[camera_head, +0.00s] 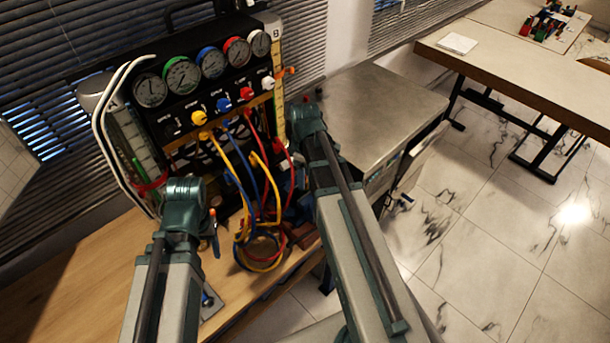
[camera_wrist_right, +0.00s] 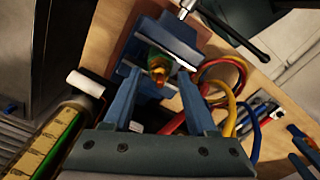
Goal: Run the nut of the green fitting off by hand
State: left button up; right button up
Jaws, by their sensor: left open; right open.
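The green fitting (camera_wrist_right: 153,59) shows in the right wrist view, with a brass-coloured nut (camera_wrist_right: 159,73) at its near end. It sits at the blue vise (camera_wrist_right: 177,44), by the vise's pale jaw edge. My right gripper (camera_wrist_right: 158,84) is open, its two blue fingers on either side of the nut with gaps to it. In the head view my right arm hides the fitting. My left gripper (camera_head: 185,207) is at the left in the head view, over the bench in front of the rig; its fingertips are mostly hidden.
The gauge rig (camera_head: 205,95) with several gauges and valves stands at the back of the wooden bench (camera_head: 95,270). Yellow, blue and red hoses (camera_head: 262,245) hang in front of it, close to my right arm. A metal-topped cabinet (camera_head: 365,105) stands to the right.

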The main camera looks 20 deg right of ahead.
jog(key=shift+r, duration=0.1)
notch_tip(320, 180, up, 14)
jog(key=p, duration=1.4)
jog(key=shift+f, duration=0.25)
jog(key=s+a+f+m+b, duration=0.2)
jog(key=s+a+f+b, duration=0.4)
jog(key=a+f+b, duration=0.3)
jog(key=s+a+f+m+h+b, duration=0.1)
jog(key=s+a+f+m+b, duration=0.2)
jog(key=s+a+f+b, duration=0.3)
jog(key=a+f+b, duration=0.3)
jog(key=a, duration=0.2)
jog(key=shift+a, duration=0.35)
jog(key=shift+s, duration=0.1)
